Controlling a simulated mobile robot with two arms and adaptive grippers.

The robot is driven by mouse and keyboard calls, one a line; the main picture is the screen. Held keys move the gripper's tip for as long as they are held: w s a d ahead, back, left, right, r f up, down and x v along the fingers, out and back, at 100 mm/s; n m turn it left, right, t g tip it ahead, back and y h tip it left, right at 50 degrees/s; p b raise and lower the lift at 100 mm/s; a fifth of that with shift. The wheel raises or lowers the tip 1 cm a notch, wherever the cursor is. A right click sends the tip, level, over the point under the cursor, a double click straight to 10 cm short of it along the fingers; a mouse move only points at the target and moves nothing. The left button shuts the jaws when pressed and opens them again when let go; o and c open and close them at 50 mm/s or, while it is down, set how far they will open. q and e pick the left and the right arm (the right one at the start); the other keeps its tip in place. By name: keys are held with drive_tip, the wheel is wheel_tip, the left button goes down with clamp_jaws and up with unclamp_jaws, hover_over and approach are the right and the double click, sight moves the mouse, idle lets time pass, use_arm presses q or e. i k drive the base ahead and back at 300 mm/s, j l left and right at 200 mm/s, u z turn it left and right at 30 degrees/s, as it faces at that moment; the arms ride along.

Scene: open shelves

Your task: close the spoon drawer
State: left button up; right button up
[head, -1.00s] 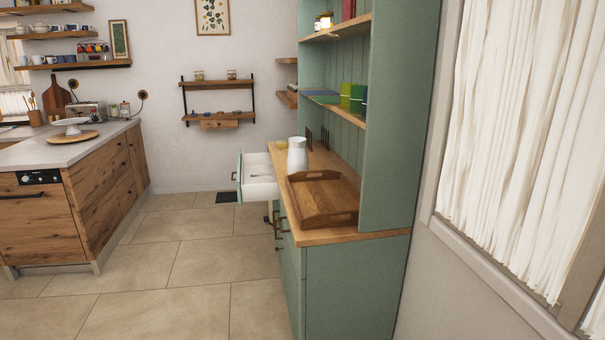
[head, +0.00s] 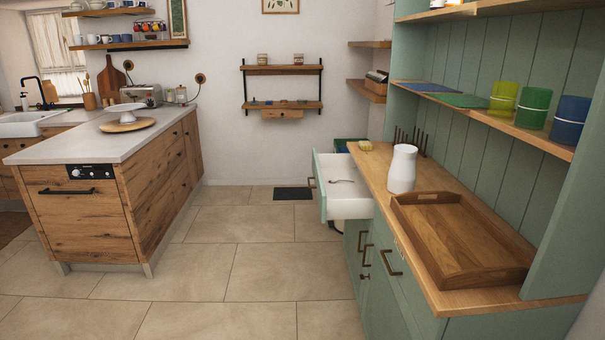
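The open drawer (head: 346,206) sticks out to the left from the green cabinet (head: 381,285), below the wooden counter. Its front panel is green with a dark handle (head: 311,182), and its inside is white. A dark, thin utensil (head: 341,181) lies inside; it looks like a spoon, but it is small in view. Neither my left nor my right gripper shows in the head view.
A white jug (head: 402,169) and a wooden tray (head: 464,240) stand on the counter. Coloured cups (head: 534,108) sit on the shelf above. A kitchen island (head: 100,200) stands at left. The tiled floor (head: 240,272) between is clear.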

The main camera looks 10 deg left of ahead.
sight(339, 200)
drive_tip(key=i+j, duration=0.3)
drive_tip(key=j, duration=0.15)
drive_tip(key=i+j, duration=0.3)
drive_tip(key=j, duration=0.15)
drive_tip(key=i+j, duration=0.3)
drive_tip(key=j, duration=0.15)
drive_tip(key=i+z, duration=0.1)
drive_tip(key=z, duration=0.2)
drive_tip(key=i+z, duration=0.1)
drive_tip(key=z, duration=0.25)
